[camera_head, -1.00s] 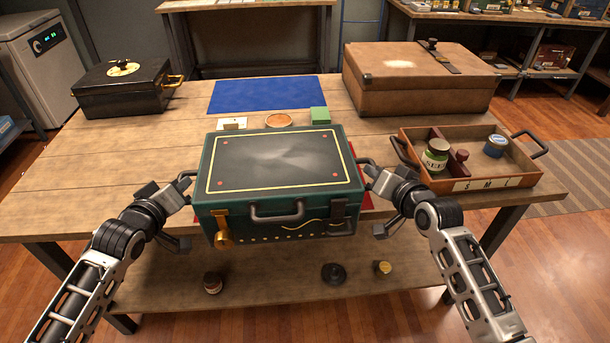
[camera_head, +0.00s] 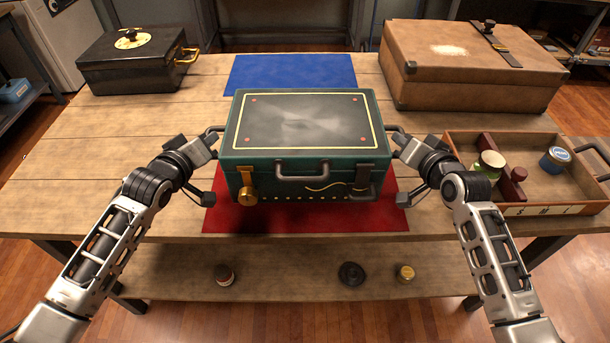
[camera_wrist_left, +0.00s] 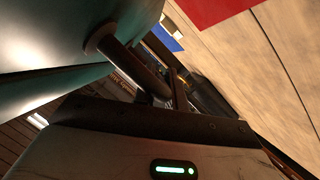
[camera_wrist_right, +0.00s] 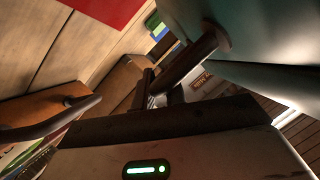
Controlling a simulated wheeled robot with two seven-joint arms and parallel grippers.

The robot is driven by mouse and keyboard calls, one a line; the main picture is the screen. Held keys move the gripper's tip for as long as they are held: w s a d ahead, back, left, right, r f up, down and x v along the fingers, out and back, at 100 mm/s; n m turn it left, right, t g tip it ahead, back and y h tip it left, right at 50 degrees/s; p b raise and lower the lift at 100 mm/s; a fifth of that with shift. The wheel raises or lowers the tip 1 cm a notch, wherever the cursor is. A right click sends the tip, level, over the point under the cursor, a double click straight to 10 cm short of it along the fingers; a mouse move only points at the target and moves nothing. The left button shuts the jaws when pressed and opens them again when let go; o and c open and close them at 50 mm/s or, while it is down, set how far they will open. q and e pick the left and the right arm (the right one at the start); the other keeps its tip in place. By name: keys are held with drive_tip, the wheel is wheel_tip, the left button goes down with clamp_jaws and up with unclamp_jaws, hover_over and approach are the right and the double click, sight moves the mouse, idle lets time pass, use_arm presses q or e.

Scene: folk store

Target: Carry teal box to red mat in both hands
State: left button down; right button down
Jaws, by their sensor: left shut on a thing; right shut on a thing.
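The teal box (camera_head: 270,178) has a dark lid with a yellow border, a front handle and a brass fitting. It is level over the red mat (camera_head: 310,218), which shows in front of it and at both sides. I cannot tell whether its bottom touches the mat. My left gripper (camera_head: 209,138) is shut on the box's left side handle; that handle also shows in the left wrist view (camera_wrist_left: 130,62). My right gripper (camera_head: 396,137) is shut on the right side handle, seen in the right wrist view (camera_wrist_right: 190,58). The box hides the mat's middle.
A blue mat (camera_head: 290,75) lies behind. A black case (camera_head: 135,65) stands back left and a brown suitcase (camera_head: 470,65) back right. A wooden tray (camera_head: 470,143) with jars is close to my right arm. The table's left part is clear.

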use_arm(q)
drive_tip(key=shift+s+r, duration=0.15)
drive_tip(key=shift+r, duration=0.1)
use_arm(e)
drive_tip(key=shift+s+a+r, duration=0.1)
drive_tip(key=shift+s+r, duration=0.05)
drive_tip(key=shift+r, duration=0.1)
use_arm(q)
drive_tip(key=shift+f, duration=0.2)
use_arm(e)
drive_tip(key=shift+f, duration=0.2)
